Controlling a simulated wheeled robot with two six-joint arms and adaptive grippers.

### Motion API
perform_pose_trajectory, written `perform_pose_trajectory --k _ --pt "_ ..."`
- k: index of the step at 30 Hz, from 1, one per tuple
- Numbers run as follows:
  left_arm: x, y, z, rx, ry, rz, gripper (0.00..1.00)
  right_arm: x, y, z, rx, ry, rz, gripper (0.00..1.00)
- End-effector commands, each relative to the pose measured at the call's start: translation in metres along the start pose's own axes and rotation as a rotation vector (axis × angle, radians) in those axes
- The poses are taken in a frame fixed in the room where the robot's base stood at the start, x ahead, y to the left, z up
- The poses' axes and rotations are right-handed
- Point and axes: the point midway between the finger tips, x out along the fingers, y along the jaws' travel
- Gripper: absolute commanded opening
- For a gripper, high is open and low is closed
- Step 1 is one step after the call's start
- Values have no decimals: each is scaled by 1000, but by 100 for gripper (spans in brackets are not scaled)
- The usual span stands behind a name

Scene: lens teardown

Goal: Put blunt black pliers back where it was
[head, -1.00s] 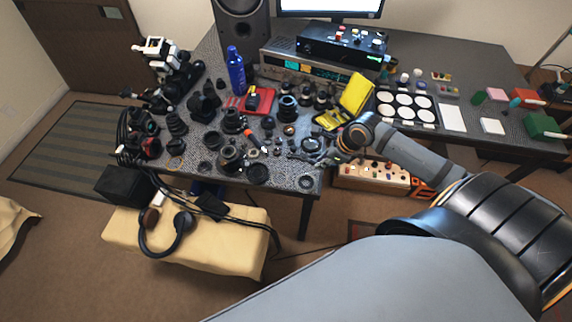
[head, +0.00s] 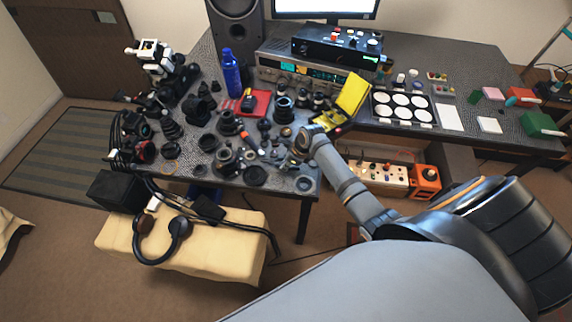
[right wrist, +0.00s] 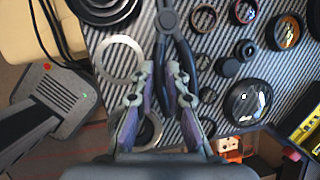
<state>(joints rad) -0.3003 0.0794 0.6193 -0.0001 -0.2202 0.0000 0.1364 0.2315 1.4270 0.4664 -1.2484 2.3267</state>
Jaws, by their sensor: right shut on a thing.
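The black pliers (right wrist: 168,22) show in the right wrist view, with the joint at the top and the two handles spreading down toward my right gripper (right wrist: 162,70). Whether the pliers touch the table cannot be told. My left gripper is not in view.
The grey ribbed table (head: 228,184) is crowded with lens parts. A large metal ring (right wrist: 99,60) lies left of the pliers; several dark rings and a round lens (right wrist: 249,101) lie right. An open yellow case (head: 353,92) stands behind to the right. A padded bench (head: 225,250) is in front.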

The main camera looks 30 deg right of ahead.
Motion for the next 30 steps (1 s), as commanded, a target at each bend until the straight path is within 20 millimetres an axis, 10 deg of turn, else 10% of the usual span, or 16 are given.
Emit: perform_pose_trajectory --k 21,26,30 --pt "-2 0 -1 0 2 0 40 18 0 -7 0 -3 -3 0" --pt "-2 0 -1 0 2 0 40 18 0 -7 -1 -3 -3 34" --pt "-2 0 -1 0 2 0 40 18 1 -7 -1 -2 -2 36"
